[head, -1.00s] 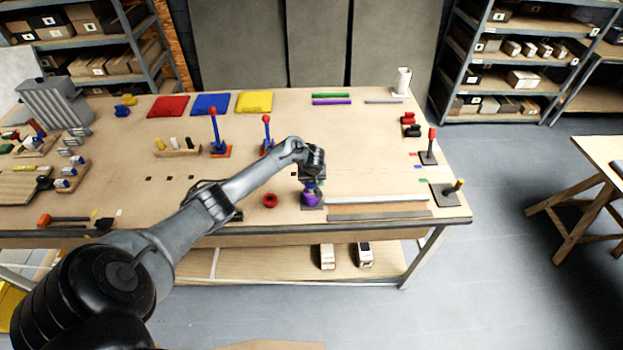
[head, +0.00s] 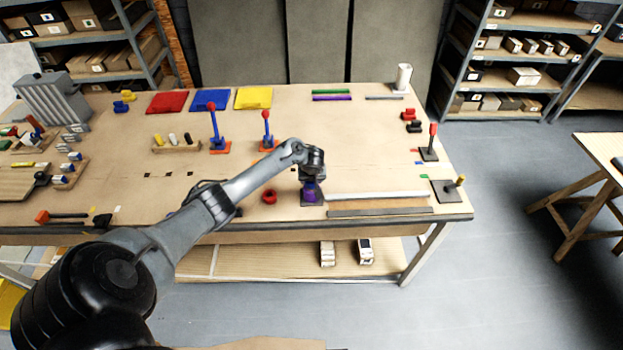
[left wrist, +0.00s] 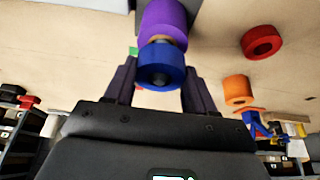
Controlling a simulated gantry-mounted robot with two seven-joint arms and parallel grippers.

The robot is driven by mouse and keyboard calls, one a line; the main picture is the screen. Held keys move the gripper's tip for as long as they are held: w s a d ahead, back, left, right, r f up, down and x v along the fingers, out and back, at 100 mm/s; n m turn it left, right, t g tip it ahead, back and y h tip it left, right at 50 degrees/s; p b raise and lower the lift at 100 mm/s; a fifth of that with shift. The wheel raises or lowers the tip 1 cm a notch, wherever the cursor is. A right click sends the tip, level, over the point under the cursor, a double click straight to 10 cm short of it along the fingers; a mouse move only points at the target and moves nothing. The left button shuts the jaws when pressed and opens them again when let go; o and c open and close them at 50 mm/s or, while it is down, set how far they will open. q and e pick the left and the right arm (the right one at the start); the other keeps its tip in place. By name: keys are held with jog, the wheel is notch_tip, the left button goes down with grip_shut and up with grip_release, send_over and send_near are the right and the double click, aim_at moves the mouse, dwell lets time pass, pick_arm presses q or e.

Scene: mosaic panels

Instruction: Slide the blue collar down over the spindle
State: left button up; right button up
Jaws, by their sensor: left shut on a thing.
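My left gripper (left wrist: 160,85) is shut on the blue collar (left wrist: 162,64), which sits between its two fingers in the left wrist view. The purple collar (left wrist: 164,18) is directly beyond the blue one, around the same upright axis. A narrow grey and orange band shows between the two collars. A dark round end shows in the blue collar's near face; I cannot tell how far the spindle passes through it. In the head view, the left gripper (head: 312,178) is right above the purple collar (head: 310,193) on its dark base (head: 311,203). My right gripper is not in view.
A red ring (head: 269,196) lies just left of the base. An orange ring (left wrist: 238,90) shows in the left wrist view. Flat bars (head: 380,211) lie to the right along the table's front edge. Blue posts with red knobs (head: 266,130) stand behind.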

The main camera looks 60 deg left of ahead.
pick_arm(q)
jog(key=shift+f+b, duration=0.6)
jog(key=shift+f, duration=0.5)
jog(key=o, duration=1.4)
jog(key=shift+c, duration=0.2)
jog(key=shift+o, duration=0.4)
jog(key=p+v, duration=0.3)
jog(key=v, duration=0.7)
jog(key=shift+r, duration=0.4)
jog(key=shift+d, duration=0.1)
